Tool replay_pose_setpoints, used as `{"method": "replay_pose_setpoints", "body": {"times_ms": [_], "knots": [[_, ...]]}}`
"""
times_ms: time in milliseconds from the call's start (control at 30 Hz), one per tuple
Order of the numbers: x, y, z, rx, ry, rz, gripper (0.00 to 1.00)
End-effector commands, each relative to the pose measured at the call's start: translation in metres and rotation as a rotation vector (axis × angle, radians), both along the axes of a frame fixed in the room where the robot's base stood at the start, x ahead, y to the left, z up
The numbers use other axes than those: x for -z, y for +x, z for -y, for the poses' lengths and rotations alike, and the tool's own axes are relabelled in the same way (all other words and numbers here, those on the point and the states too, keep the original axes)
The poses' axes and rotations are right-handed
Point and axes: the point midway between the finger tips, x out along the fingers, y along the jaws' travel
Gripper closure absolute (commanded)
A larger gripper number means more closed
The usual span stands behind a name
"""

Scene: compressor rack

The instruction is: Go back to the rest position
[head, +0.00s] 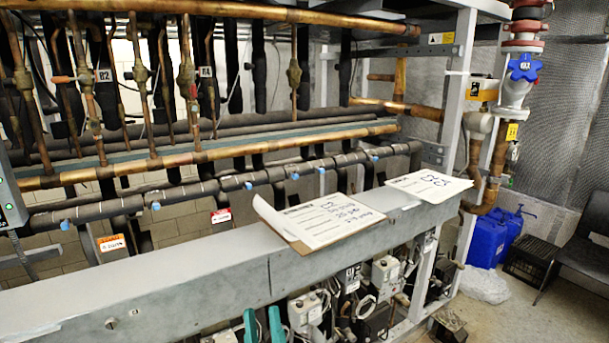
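My gripper (263,325) shows only at the bottom edge of the head view, as two upright teal fingertips. There is a narrow gap between them and I see nothing held in it. They are in front of the lower part of the rack, below the long grey beam (160,293). The rest of the gripper and the arm are out of the frame.
A clipboard with paper (325,222) and another paper sheet (430,186) lie on the beam. Copper pipes (210,155) run behind it. Compressors and boxes (385,270) sit below. At right are blue jugs (488,240), a black crate (530,260), a chair (583,258) and open floor.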

Motion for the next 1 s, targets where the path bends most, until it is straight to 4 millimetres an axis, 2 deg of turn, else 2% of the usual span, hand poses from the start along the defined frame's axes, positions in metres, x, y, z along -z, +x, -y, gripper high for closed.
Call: {"method": "replay_pose_setpoints", "body": {"times_ms": [33,100,267,500,800,1000], "knots": [[0.019,-0.008,0.001,-0.005,0.027,-0.049,0.68],[0.041,-0.019,0.005,-0.008,0.062,-0.11,0.68],[0.089,-0.047,0.012,-0.017,0.134,-0.246,0.68],[0.156,-0.1,0.023,-0.018,0.225,-0.456,0.68],[0.223,-0.179,0.039,-0.008,0.31,-0.718,0.68],[0.256,-0.237,0.051,0.004,0.348,-0.891,0.68]]}}
